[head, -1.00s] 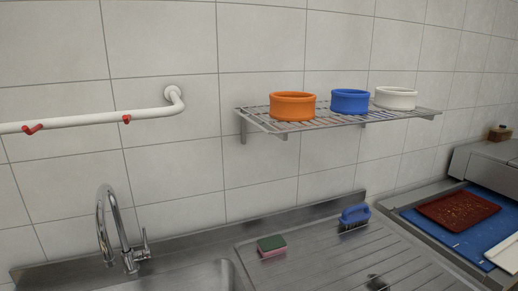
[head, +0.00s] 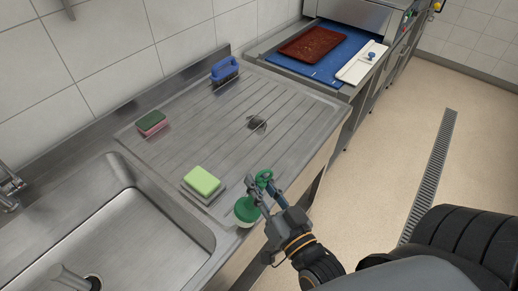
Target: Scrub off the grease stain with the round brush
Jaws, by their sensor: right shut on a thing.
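The grease stain (head: 257,123) is a dark patch on the ribbed steel drainboard (head: 190,130). My right gripper (head: 262,190) is at the drainboard's front edge, shut on the green round brush (head: 247,210). The brush's rounded green part shows left of the fingers, and a green end shows at the fingertips. My left gripper is out of view.
A lime sponge (head: 202,180) lies on a grey pad left of the brush. A green-pink sponge (head: 151,123) and a blue handled brush (head: 225,71) lie near the wall. The sink (head: 110,235) is at left. The drainboard around the stain is clear.

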